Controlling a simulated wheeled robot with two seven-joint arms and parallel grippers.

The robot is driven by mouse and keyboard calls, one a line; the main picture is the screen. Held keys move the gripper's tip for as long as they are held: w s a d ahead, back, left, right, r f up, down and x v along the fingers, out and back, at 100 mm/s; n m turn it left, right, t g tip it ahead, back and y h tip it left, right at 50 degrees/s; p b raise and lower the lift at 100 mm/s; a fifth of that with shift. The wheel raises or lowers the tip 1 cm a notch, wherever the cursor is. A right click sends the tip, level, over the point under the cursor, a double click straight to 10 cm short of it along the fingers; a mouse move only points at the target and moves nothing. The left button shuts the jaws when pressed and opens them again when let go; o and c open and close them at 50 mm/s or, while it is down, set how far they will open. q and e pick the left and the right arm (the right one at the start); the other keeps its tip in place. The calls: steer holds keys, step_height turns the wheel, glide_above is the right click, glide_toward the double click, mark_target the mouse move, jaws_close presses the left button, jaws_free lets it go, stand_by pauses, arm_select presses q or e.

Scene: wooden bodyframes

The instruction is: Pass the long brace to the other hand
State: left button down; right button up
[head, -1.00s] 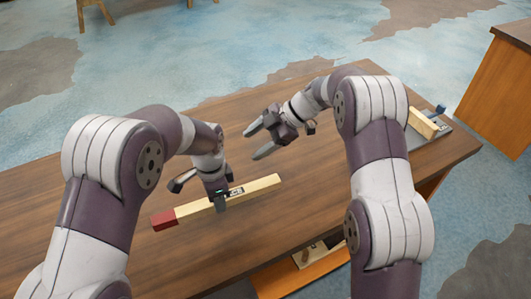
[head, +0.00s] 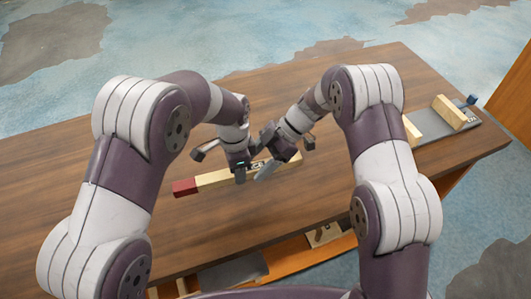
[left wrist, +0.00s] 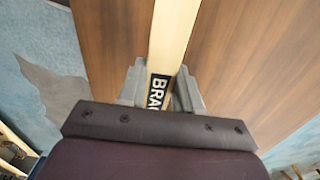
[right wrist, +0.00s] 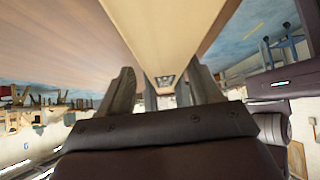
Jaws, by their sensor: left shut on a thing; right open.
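The long brace (head: 211,180) is a pale wooden bar with a red end at the left and a black label reading "BRAC". My left gripper (head: 240,174) is shut on it near its middle and holds it over the table. In the left wrist view the brace (left wrist: 172,30) runs between the fingers (left wrist: 160,88). My right gripper (head: 265,162) is open at the brace, right of my left gripper. In the right wrist view the brace (right wrist: 165,30) lies in line with the gap between the open fingers (right wrist: 163,90). I cannot tell whether they touch it.
The wooden table (head: 110,215) is clear around the grippers. At its right end a grey tray (head: 432,132) carries pale wooden blocks (head: 449,112) and a blue knob (head: 472,99). A lower shelf (head: 285,262) under the front edge holds a wooden piece (head: 323,236).

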steer(key=c, duration=1.2)
arm_select(q)
steer(key=c, duration=0.7)
jaws_free()
arm_select(e)
steer(key=shift+w+r, duration=0.1)
